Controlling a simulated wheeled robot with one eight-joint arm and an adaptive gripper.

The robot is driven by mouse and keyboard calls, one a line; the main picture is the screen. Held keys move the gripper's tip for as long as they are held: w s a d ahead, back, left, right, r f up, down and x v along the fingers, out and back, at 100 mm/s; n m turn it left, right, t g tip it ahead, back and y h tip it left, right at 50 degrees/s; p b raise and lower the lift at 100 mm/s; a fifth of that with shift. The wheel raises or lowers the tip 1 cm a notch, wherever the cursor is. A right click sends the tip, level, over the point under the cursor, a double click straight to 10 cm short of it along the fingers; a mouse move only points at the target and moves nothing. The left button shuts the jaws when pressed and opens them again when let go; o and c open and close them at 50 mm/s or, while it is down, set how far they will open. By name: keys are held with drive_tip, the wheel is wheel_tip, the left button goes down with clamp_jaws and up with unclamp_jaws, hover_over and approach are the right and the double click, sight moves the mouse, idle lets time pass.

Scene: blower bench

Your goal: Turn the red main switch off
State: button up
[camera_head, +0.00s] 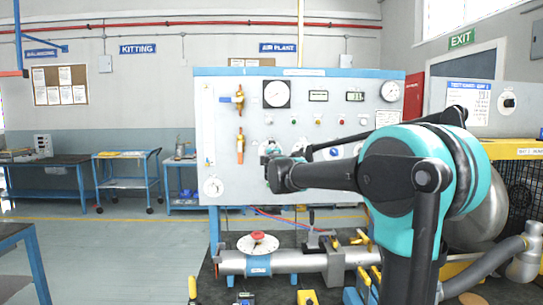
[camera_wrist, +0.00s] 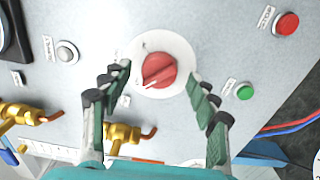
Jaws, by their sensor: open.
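The red main switch (camera_wrist: 159,70) is a round red knob on a white disc (camera_wrist: 178,47) on the grey panel (camera_wrist: 225,25). A white mark on the knob points to the lower left in the wrist view. My gripper (camera_wrist: 158,76) is open, with one finger on each side of the knob and a gap to it on both sides. I cannot tell how far the fingertips are from the panel. In the head view my gripper (camera_head: 272,160) is at the panel's front, and I cannot make out the switch there.
A red button (camera_wrist: 286,23) and a green button (camera_wrist: 244,91) sit right of the switch in the wrist view. A grey knob (camera_wrist: 67,52) and brass fittings (camera_wrist: 22,115) are at left. A pipe with a red-capped dial (camera_head: 258,237) lies below the panel.

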drive_tip(key=s, duration=1)
drive_tip(key=shift+s, duration=0.4)
